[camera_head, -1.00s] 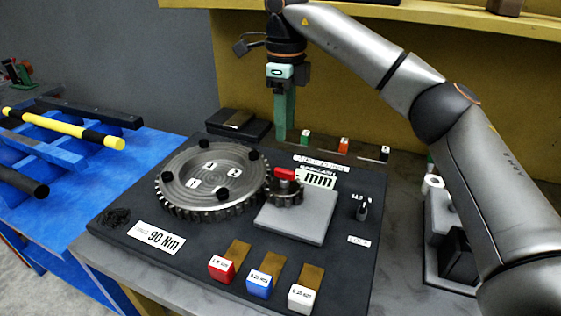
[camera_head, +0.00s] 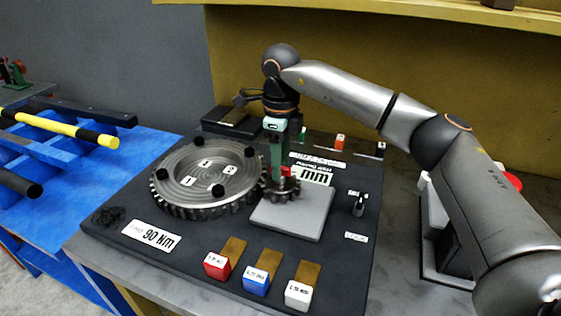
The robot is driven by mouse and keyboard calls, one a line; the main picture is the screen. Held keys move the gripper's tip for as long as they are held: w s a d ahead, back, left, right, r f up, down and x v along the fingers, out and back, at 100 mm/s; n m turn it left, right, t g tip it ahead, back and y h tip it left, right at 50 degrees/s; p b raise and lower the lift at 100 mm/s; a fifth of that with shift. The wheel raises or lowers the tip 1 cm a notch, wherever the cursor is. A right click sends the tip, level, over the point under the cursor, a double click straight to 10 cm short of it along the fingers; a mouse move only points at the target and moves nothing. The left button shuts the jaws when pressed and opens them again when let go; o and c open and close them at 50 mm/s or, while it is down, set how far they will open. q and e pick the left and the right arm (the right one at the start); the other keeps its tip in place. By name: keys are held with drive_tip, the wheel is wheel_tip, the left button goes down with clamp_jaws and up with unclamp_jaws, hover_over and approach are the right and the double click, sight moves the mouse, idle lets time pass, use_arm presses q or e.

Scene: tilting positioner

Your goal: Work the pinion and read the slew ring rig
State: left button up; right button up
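The large grey slew ring (camera_head: 207,180) lies flat on the dark rig board, with black knobs and small white numbered tags on it. The small toothed pinion (camera_head: 284,195) sits at its right edge, close against its teeth, above a light grey plate (camera_head: 305,216). A red piece (camera_head: 287,170) shows at the pinion's top. My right gripper (camera_head: 276,178) points down with its green fingers at the pinion, beside and partly over the red piece. Its fingers overlap from this side, so its opening and any grip are hidden. My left gripper is out of view.
Red (camera_head: 217,266), blue (camera_head: 257,282) and white (camera_head: 298,294) labelled blocks stand at the board's front, by brown strips. A "90 Nm" plate (camera_head: 151,236) lies front left. A small dark upright peg (camera_head: 358,206) stands right. My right arm spans the right side.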

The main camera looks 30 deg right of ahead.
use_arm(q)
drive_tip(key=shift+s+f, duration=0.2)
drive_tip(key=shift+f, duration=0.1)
use_arm(e)
clamp_jaws()
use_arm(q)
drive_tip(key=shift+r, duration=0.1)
use_arm(e)
drive_tip(key=shift+r+m+p, duration=0.15)
drive_tip(key=shift+m+p, duration=0.4)
drive_tip(key=shift+m, duration=0.75)
drive_tip(key=shift+m+p, duration=0.45)
drive_tip(key=shift+m, duration=0.35)
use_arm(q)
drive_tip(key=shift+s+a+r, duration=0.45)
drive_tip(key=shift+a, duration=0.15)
